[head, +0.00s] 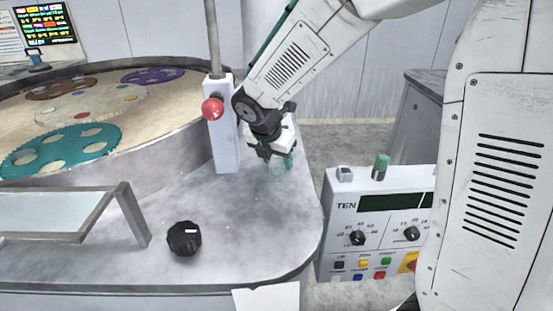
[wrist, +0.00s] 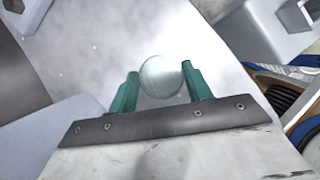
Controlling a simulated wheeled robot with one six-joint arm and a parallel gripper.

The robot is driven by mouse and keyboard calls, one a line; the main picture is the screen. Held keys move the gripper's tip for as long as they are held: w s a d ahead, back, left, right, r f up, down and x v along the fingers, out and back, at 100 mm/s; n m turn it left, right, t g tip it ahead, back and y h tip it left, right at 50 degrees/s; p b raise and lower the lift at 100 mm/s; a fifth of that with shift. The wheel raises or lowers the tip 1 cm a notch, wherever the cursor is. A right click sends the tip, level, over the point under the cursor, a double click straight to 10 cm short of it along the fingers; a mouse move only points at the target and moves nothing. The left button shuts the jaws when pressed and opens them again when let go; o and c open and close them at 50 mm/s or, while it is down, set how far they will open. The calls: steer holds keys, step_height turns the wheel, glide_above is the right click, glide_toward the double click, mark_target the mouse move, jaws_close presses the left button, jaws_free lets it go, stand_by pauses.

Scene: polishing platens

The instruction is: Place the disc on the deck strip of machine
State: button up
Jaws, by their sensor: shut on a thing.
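My gripper (head: 280,162) points down over the right part of the grey metal deck strip (head: 240,225), to the right of the white post. In the wrist view its two teal fingers are shut on a pale round disc (wrist: 162,77). The disc also shows faintly in the head view (head: 276,168), low over the deck. I cannot tell whether it touches the deck. The deck strip shows behind the disc in the wrist view (wrist: 120,35).
A white post with a red knob (head: 213,109) stands just left of my gripper. A black dial (head: 184,238) and a raised metal frame (head: 135,215) are on the deck. The round platen (head: 165,115) with coloured carriers lies behind left. A control panel (head: 375,240) stands right.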

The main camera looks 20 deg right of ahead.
steer(key=shift+f, duration=0.2)
steer(key=o, duration=1.3)
steer(key=shift+r, duration=0.1)
steer(key=v, duration=1.2)
steer(key=s+d+m+g+y, duration=0.1)
steer(key=s+d+m, duration=0.2)
steer(key=s+m, duration=1)
steer(key=s+d+f+m+y, duration=0.1)
steer(key=s+d+m, duration=0.3)
steer(key=s+m, duration=0.9)
steer(key=shift+s+d+g+y, duration=0.3)
steer(key=shift+g+y, duration=0.1)
steer(key=shift+y, duration=0.4)
